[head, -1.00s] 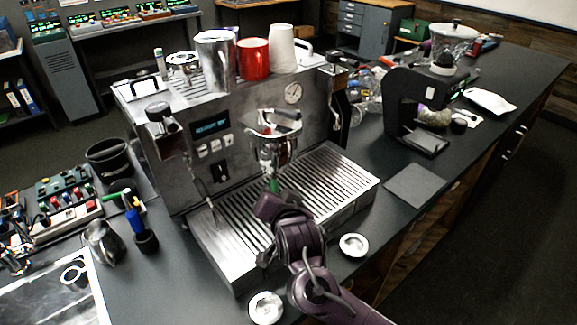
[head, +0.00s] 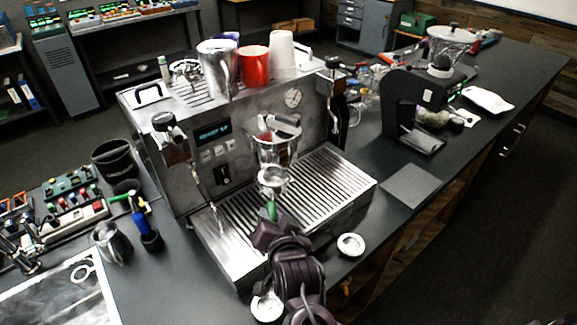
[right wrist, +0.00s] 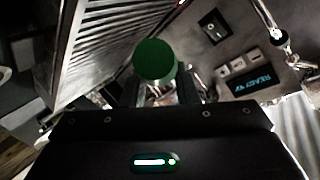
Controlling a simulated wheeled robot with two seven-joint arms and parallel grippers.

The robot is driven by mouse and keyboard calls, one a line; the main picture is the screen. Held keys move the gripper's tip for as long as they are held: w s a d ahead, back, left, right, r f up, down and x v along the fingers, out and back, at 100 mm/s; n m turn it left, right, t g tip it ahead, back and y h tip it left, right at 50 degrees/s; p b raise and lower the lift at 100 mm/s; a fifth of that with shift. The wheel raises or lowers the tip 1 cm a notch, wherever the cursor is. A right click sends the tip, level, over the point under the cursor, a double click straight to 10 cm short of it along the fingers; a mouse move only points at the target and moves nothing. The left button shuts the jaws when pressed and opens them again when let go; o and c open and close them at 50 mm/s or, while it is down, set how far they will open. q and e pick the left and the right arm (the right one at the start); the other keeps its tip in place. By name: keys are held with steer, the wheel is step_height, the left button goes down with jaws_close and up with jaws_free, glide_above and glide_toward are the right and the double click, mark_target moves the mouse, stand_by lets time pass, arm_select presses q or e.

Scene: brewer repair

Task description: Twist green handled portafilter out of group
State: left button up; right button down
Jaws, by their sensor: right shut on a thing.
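The green handled portafilter (head: 272,178) shows in the head view just below and in front of the group (head: 275,145) of the steel espresso machine (head: 228,160). Its round metal basket faces up and looks apart from the group, over the drip tray. My right gripper (head: 269,224) is shut on the green handle (head: 271,210), coming from the front of the machine. In the right wrist view the round green handle end (right wrist: 155,60) stands at the fingers; the basket is mostly hidden behind it. My left gripper is not in view.
The slatted drip tray (head: 325,172) lies under the portafilter. Small white round dishes (head: 351,244) sit on the counter in front. A black grinder (head: 415,105) stands to the right, beside a dark flat mat (head: 411,185). Cups, one red (head: 254,66), stand on the machine.

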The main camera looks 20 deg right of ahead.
steer(key=shift+s+a+r+p, duration=0.1)
steer(key=shift+s+a+p, duration=0.2)
steer(key=shift+s, duration=0.35)
steer(key=shift+s+a+p, duration=0.25)
steer(key=shift+s+p, duration=0.15)
steer(key=shift+s, duration=0.25)
steer(key=shift+s+a+r+p, duration=0.1)
steer(key=shift+s+a+p, duration=0.2)
steer(key=shift+s, duration=0.35)
steer(key=s, duration=0.1)
steer(key=s+a+p, duration=0.1)
steer(key=shift+s+f, duration=0.1)
steer(key=shift+s, duration=0.2)
steer(key=shift+d+f, duration=0.1)
